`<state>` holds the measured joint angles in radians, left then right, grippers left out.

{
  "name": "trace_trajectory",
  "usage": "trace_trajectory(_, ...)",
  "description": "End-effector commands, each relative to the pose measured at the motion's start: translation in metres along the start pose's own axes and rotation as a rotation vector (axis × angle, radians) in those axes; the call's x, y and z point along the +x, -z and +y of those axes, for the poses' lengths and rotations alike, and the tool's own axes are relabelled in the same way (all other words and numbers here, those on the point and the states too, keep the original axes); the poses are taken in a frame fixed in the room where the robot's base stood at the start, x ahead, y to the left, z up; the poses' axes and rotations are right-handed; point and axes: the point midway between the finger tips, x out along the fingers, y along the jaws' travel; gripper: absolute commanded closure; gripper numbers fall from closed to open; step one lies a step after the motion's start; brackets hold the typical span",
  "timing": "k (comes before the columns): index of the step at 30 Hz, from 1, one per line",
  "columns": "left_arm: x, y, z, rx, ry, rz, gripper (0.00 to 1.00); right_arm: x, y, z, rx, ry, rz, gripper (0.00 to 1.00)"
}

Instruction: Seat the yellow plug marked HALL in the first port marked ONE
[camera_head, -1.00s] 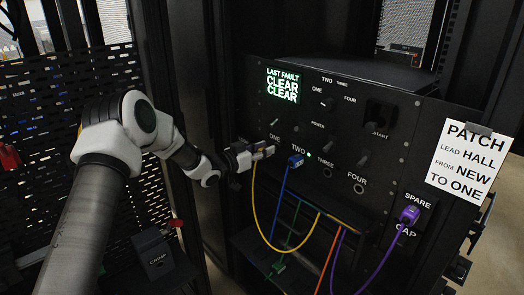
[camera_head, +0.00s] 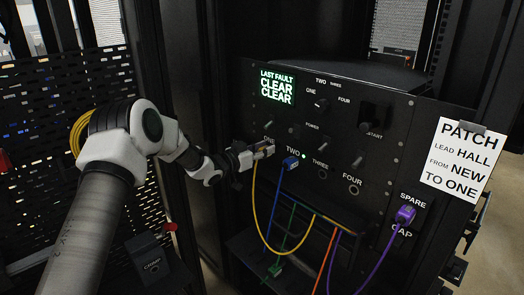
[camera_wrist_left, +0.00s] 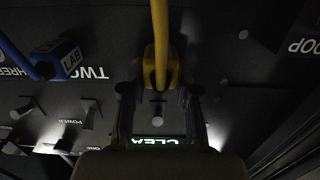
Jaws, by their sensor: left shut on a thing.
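My left gripper (camera_head: 260,152) is shut on the yellow plug (camera_wrist_left: 160,72), close in front of the black panel (camera_head: 330,110) at the port area marked ONE. The gripper and plug hide most of that port and its label, and I cannot tell how far in the plug sits. The yellow lead (camera_head: 255,215) hangs down from the plug in a loop. The marking HALL on the plug is not readable. In the left wrist view the gripper (camera_wrist_left: 160,95) has a finger on each side of the plug. My right gripper is not in view.
A blue plug (camera_head: 290,163), marked LAB in the wrist view, sits in port TWO just right. Ports THREE and FOUR (camera_head: 353,190) look empty. A purple plug (camera_head: 405,214) sits at SPARE. Knobs and switches sit above. A paper sign (camera_head: 456,160) hangs at right.

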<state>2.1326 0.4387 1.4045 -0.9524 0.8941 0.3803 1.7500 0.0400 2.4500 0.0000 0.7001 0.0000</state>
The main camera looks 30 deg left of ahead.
Motion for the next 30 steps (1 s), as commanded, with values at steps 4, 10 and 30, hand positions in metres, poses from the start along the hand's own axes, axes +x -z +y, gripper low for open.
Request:
trace_trajectory(4, 0.004, 0.000, 0.000, 0.001, 0.000, 0.001, 1.00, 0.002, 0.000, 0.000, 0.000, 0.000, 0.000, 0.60)
trace_trajectory(10, 0.009, 0.001, 0.000, 0.001, 0.000, 0.000, 1.00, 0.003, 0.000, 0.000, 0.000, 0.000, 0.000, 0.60)
trace_trajectory(30, -0.037, 0.002, -0.002, -0.005, 0.004, 0.002, 0.40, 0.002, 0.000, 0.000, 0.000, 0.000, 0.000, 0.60)
